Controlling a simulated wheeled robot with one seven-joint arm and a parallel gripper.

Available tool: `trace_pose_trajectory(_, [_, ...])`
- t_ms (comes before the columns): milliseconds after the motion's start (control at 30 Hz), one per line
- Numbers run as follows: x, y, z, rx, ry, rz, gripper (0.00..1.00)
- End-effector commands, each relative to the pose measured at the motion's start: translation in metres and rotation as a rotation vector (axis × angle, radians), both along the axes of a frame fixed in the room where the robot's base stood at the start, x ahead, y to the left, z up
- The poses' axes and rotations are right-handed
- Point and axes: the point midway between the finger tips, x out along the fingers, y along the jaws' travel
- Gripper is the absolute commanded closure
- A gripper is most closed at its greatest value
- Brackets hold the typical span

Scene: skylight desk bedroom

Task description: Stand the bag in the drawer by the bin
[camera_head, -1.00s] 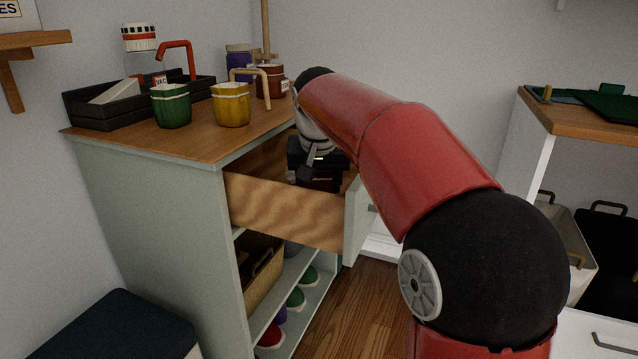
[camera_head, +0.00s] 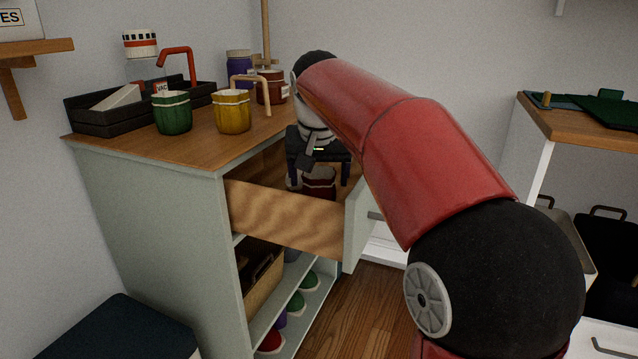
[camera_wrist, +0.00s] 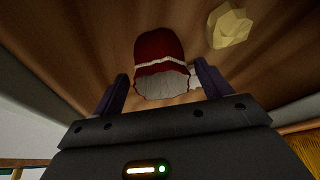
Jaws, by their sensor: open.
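A dark red bag (camera_head: 320,183) with a white band is inside the open wooden drawer (camera_head: 285,216) of the grey-green cabinet. In the wrist view the bag (camera_wrist: 160,48) lies ahead of my gripper (camera_wrist: 162,84), with its pale end towards me. My gripper (camera_head: 319,178) is open, with one finger on each side of the bag's near end in view; I cannot tell whether they touch it. My arm hides part of the drawer. Which container is the bin is unclear; a beige open container (camera_head: 575,238) stands at the right.
Green (camera_head: 172,112) and yellow (camera_head: 232,111) cups and a black tray (camera_head: 105,119) stand on the cabinet top. A crumpled yellow thing (camera_wrist: 229,26) lies in the drawer. A wooden-topped table (camera_head: 575,122) is at the right. Some wooden floor (camera_head: 375,305) is clear.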

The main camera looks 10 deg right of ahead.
Motion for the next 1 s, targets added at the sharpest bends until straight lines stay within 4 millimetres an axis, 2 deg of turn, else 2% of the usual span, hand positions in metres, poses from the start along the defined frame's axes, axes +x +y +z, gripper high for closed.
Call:
trace_pose_trajectory(33, [-0.004, 0.001, 0.015, 0.000, -0.004, 0.000, 0.23])
trace_pose_trajectory(200, [-0.017, 0.005, 0.047, 0.000, -0.003, 0.001, 0.23])
trace_pose_trajectory(400, [-0.028, 0.007, 0.070, 0.000, -0.002, 0.001, 0.23])
trace_pose_trajectory(1000, [-0.031, 0.008, 0.075, 0.000, 0.000, 0.001, 0.23])
